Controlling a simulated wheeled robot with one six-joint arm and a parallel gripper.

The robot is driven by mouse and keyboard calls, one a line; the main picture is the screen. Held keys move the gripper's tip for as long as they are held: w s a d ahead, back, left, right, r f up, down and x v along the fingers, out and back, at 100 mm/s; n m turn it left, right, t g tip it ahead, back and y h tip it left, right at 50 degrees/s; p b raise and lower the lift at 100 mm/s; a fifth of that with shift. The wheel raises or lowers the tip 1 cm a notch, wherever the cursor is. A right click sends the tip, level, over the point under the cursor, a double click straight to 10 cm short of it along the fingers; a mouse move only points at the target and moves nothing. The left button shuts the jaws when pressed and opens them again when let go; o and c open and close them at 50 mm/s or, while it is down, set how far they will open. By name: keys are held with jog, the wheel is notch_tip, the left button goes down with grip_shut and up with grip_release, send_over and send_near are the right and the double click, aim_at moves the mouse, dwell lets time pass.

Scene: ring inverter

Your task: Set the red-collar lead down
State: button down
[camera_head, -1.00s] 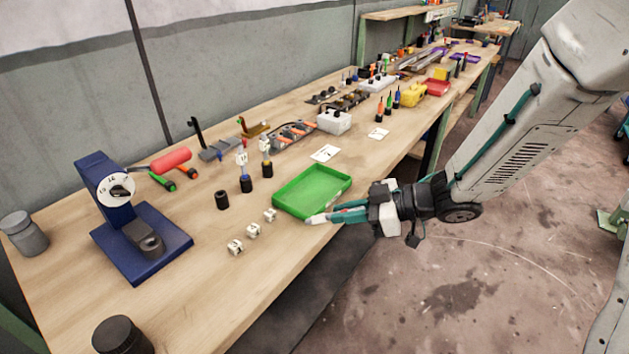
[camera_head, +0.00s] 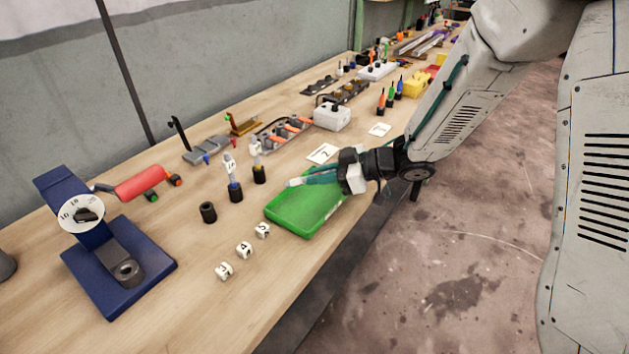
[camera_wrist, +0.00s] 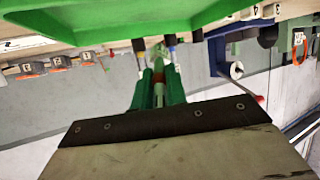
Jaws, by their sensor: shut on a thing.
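My gripper (camera_head: 312,179) is shut on the red-collar lead (camera_head: 295,182), whose pale end sticks out past the fingertips to the left. In the wrist view the lead (camera_wrist: 159,76) lies between the two green fingers, with a dull red band beside its pale body. In the head view the gripper appears over the back part of the green tray (camera_head: 304,228); its exact height above the tray cannot be told. The tray also fills the top of the wrist view (camera_wrist: 110,18). Most of the lead is hidden by the fingers.
Several numbered white cubes (camera_head: 244,250) lie left of the tray. A black cylinder (camera_head: 208,212) and two dark-based upright tools (camera_head: 235,190) stand behind it. A blue dial stand (camera_head: 117,275) is at far left. A white card (camera_head: 322,153) lies behind the gripper.

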jog(key=shift+f, duration=1.75)
jog(key=shift+f, duration=0.15)
jog(key=c, duration=1.4)
grip_release()
